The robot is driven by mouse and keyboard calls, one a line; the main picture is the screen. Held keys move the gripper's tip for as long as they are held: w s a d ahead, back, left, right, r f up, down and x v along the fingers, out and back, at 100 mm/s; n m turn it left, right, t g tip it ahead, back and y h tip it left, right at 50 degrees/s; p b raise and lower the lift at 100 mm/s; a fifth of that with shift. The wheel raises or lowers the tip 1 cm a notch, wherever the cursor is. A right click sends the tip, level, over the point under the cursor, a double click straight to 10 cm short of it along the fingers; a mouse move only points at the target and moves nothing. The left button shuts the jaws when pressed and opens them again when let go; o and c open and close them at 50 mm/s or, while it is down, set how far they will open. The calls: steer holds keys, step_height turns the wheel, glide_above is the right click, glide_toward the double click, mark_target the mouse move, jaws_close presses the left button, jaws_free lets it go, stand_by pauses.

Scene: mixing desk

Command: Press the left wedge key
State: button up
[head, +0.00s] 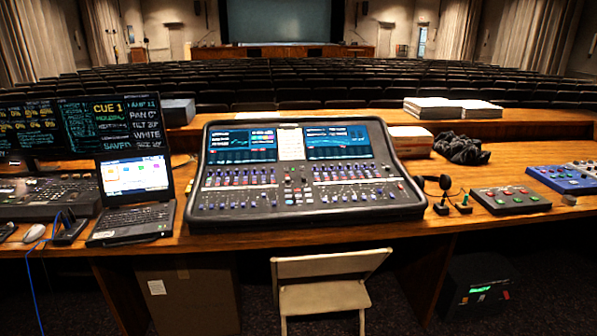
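Two small dark pieces stand on the desk just right of the mixing console: a left one (441,207) and a right one (464,206). Each has an upright part, and the right one shows some green. They are too small to tell whether either is the wedge key. A grey-black button box (510,200) with several green and red buttons lies to their right. No marking that names a left wedge key is readable. My gripper is not in view.
The large mixing console (300,170) fills the desk's middle. A laptop (135,195) stands left, a blue box (563,179) right. A dark cable bundle (462,149) lies behind. A folding chair (322,285) stands at the desk's front.

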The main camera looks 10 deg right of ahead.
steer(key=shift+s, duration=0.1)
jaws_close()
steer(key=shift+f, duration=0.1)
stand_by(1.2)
